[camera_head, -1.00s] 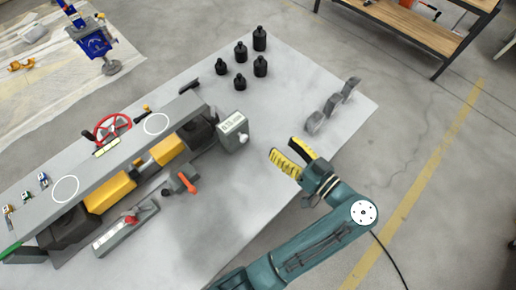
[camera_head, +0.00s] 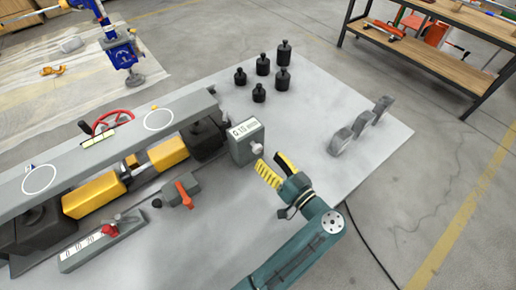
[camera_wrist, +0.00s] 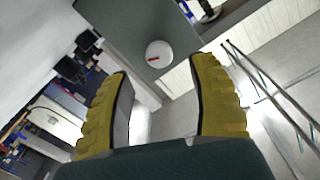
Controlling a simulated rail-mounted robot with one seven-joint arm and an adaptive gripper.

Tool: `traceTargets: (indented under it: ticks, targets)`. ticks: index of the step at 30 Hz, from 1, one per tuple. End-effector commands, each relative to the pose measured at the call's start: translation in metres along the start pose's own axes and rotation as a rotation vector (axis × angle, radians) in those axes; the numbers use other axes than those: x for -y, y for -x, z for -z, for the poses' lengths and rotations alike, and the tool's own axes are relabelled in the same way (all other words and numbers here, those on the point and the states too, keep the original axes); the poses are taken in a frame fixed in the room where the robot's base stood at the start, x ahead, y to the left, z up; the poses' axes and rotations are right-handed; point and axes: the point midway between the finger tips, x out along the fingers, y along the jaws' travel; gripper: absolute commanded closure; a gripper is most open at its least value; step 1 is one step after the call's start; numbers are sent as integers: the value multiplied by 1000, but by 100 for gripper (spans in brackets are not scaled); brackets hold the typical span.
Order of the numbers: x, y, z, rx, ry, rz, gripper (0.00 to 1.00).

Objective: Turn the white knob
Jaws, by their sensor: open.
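The white knob (camera_head: 257,148) sticks out from the right side of a grey box (camera_head: 241,147) that bears a white display label. In the wrist view the round white knob (camera_wrist: 159,53), with a short red mark on its face, sits on a dark grey face just beyond and between the fingertips. My gripper (camera_head: 271,163) has yellow ribbed fingers. It is open and empty, just below and right of the knob, apart from it. In the wrist view both fingers of my gripper (camera_wrist: 163,72) are spread wide, with nothing between them.
A long grey rig with yellow blocks, a red handwheel (camera_head: 112,121) and an orange-handled valve (camera_head: 183,195) lies on the left of the table (camera_head: 315,95). Several black weights (camera_head: 283,79) stand behind the box. Grey brackets (camera_head: 340,141) stand at right.

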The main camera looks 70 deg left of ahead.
Motion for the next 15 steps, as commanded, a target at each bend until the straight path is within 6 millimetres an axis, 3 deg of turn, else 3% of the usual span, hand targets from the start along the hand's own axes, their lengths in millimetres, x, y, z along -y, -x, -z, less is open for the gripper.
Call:
traceTargets:
  ticks: [6,15]
  targets:
    - [0,-44,-1,1,-1,2,41]
    - [0,-57,0,-1,0,0,41]
